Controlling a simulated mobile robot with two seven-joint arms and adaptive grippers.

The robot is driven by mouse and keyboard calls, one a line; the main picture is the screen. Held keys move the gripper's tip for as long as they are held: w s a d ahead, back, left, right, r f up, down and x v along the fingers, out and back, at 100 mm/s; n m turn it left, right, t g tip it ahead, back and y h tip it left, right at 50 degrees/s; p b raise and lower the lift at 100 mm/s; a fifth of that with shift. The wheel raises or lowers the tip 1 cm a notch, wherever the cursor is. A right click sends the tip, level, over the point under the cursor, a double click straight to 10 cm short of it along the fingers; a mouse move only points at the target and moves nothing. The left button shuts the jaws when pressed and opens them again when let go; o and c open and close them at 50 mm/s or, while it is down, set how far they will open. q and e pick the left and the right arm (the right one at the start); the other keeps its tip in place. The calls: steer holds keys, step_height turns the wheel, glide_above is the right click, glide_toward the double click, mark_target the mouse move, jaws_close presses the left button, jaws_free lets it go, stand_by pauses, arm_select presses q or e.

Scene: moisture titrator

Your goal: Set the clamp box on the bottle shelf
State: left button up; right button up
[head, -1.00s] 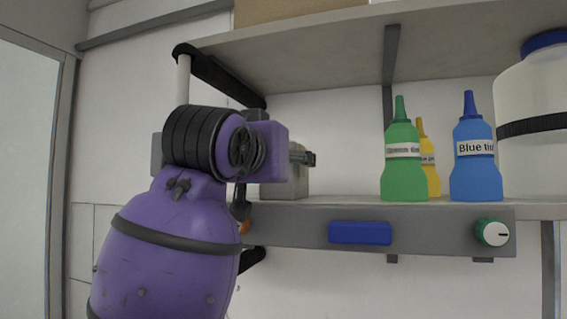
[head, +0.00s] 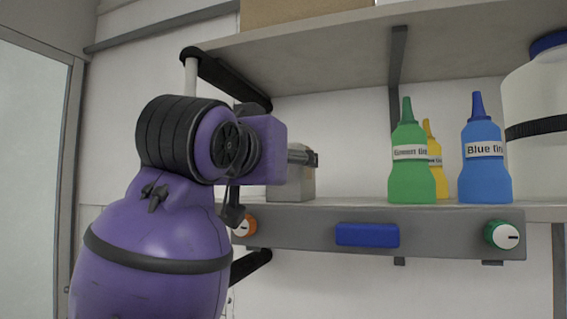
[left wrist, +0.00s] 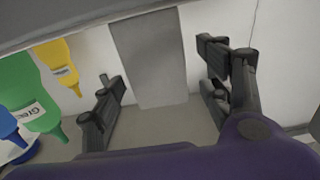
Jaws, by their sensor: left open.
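The clamp box, a plain grey block (head: 292,184), stands upright on the bottle shelf (head: 350,201), toward its left end. My left gripper (head: 303,156) is at the upper part of the box, mostly hidden behind my purple wrist. In the left wrist view, which looks inverted, the box (left wrist: 150,58) shows between the two spread fingers of the left gripper (left wrist: 160,68). The fingers are open, with visible gaps on both sides of the box. My right gripper is not in view.
Green (head: 410,165), yellow (head: 434,160) and blue (head: 484,160) bottles stand right of the box, with a large white jar (head: 538,110) beyond. An upper shelf (head: 330,45) hangs above. Shelf space between box and green bottle is clear.

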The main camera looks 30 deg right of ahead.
arm_select(q)
steer(key=shift+v, duration=1.2)
